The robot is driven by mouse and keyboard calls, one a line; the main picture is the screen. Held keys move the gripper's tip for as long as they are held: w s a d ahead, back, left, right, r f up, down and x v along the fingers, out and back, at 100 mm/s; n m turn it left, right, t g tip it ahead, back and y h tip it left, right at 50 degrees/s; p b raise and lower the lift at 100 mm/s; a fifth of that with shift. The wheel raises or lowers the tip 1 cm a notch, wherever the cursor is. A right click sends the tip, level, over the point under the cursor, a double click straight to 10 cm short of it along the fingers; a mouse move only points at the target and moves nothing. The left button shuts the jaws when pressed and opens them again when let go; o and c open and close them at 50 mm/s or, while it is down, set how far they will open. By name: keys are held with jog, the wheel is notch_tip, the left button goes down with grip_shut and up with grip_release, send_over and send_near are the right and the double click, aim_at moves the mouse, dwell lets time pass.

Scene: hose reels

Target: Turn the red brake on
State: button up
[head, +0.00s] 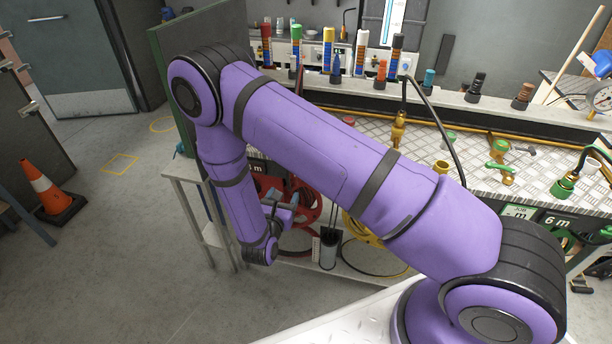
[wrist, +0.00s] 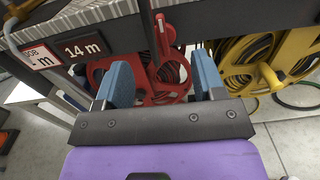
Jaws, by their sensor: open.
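The red hose reel (wrist: 172,72) hangs under the bench's front edge in the wrist view, and part of it shows in the head view (head: 309,207). A red lever (wrist: 162,36), which looks like the red brake, hangs upright in front of the reel, near the bench edge. My gripper (wrist: 163,70) is open, with its two blue-padded fingers apart and nothing held between them. The lever appears between and beyond the fingertips; I see no contact. In the head view my gripper (head: 281,204) is low before the red reel, partly hidden by my arm.
A yellow reel (wrist: 268,72) is right of the red one. A "14 m" sign (wrist: 84,47) is on the bench front at left. Bench legs (head: 212,225) stand near my gripper. A traffic cone (head: 47,188) stands far left; the floor (head: 130,250) between is clear.

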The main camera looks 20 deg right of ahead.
jog(key=x, duration=1)
jog(key=shift+w+d+f, duration=0.25)
jog(key=shift+f, duration=0.05)
jog(key=shift+c, duration=0.4)
jog(key=c, duration=0.8)
jog(key=shift+o, duration=0.2)
